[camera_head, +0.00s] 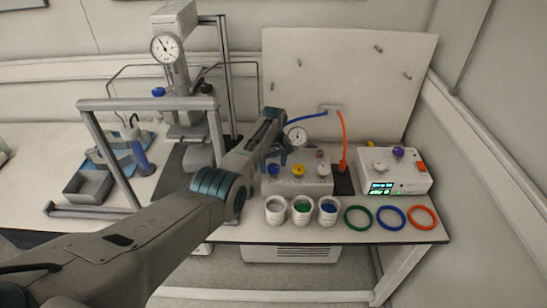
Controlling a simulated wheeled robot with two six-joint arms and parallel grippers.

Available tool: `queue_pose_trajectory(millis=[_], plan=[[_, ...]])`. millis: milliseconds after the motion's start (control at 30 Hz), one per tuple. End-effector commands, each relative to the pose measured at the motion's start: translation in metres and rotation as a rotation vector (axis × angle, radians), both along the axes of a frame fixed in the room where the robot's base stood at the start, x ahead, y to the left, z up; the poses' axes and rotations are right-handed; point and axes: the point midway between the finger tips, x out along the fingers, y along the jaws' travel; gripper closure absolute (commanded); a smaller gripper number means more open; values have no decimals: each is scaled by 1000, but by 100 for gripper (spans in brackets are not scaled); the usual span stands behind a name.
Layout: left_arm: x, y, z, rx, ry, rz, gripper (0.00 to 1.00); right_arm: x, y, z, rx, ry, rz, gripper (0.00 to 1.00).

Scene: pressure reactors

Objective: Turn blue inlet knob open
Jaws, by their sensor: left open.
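A grey-white reactor box (297,186) stands on the bench in the middle, with a blue knob (274,169) on its left, a yellow knob (298,170) in the centre and a reddish knob (322,170) on its right. Another blue knob (158,92) sits on the tall reactor stand at the left, by its gauge (165,48). I cannot tell from labels which blue knob is the inlet. My left gripper (280,156) is open above the back left of the reactor box, close to its blue knob. Contact cannot be judged. My right gripper is not in view.
A small gauge (297,136) and an orange hose (343,140) rise behind the box. White cups (275,213) and coloured rings (358,217) line the front edge. A control unit (394,171) stands at the right. A grey frame (147,104) stands left of my arm.

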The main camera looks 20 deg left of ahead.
Motion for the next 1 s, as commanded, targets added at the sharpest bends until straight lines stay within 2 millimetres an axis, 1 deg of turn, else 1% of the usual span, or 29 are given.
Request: queue_pose_trajectory(millis=[67, 200, 433, 600, 767, 1000], plan=[[1, 0, 7, 0, -3, 0, 39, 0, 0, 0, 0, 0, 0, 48], [1, 0, 27, 0, -6, 0, 39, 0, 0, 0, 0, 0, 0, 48], [1, 0, 71, 0, -7, 0, 39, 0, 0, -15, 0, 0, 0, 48], [1, 0, 95, 0, -4, 0, 39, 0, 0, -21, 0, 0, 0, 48], [0, 0, 105, 0, -3, 0, 39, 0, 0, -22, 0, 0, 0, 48], [0, 0, 106, 0, -1, 0, 39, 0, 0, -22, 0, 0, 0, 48]])
